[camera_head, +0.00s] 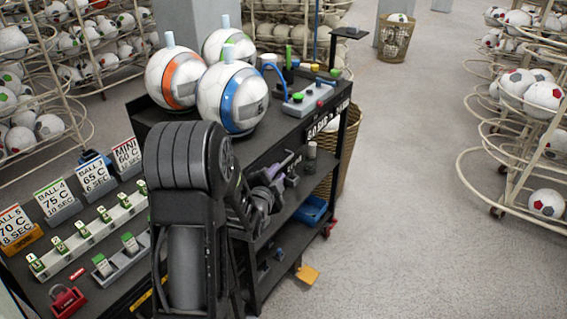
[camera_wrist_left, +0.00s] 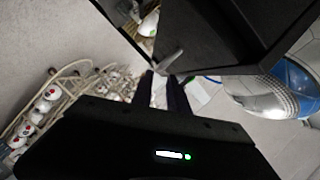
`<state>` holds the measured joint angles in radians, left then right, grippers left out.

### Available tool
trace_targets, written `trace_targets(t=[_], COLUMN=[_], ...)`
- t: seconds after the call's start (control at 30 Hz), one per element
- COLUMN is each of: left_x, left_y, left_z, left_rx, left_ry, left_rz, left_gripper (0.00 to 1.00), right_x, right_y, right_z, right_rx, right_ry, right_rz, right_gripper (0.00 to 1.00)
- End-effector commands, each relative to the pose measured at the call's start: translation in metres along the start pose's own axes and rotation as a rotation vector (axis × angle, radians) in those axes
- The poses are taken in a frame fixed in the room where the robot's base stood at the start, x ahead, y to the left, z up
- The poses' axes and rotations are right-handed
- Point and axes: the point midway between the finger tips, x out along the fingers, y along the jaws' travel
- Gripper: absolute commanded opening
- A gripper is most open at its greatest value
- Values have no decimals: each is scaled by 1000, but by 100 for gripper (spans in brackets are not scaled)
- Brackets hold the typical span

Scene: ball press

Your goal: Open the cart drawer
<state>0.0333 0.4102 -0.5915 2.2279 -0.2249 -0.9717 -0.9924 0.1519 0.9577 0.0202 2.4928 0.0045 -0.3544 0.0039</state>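The black cart (camera_head: 262,150) stands at the centre of the head view, with balls and a small device on top. My left arm covers much of its near side. My left gripper (camera_head: 284,172) is at the cart's side, just below the top. In the left wrist view its two dark fingers (camera_wrist_left: 166,84) are slightly apart. A grey handle-like piece (camera_wrist_left: 168,59) on a dark panel (camera_wrist_left: 215,40) lies at the fingertips; I cannot tell whether they touch it. The drawer's outline is hard to make out. My right gripper is out of view.
White balls with coloured bands (camera_head: 232,98) rest on the cart top beside a grey device (camera_head: 308,99). A blue bin (camera_head: 311,210) sits on a lower shelf. Ball racks (camera_head: 520,120) stand at right; the floor (camera_head: 400,190) between is clear.

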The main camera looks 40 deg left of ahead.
Motion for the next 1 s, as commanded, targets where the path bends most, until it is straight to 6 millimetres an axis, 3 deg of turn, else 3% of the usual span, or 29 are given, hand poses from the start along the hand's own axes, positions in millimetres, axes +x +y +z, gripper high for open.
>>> trace_targets(t=[0.57, 0.9, 1.0], left_x=[71, 76, 76], left_y=[0, 1, 1], left_z=[0, 0, 0], left_rx=[-1, -2, -2], left_ry=[-1, -1, -1], left_rz=[1, 2, 2], left_gripper=[20, 20, 12], right_x=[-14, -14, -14], right_y=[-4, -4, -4], right_z=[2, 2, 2], right_rx=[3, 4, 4], right_ry=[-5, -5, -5], right_rz=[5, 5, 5], right_gripper=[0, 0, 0])
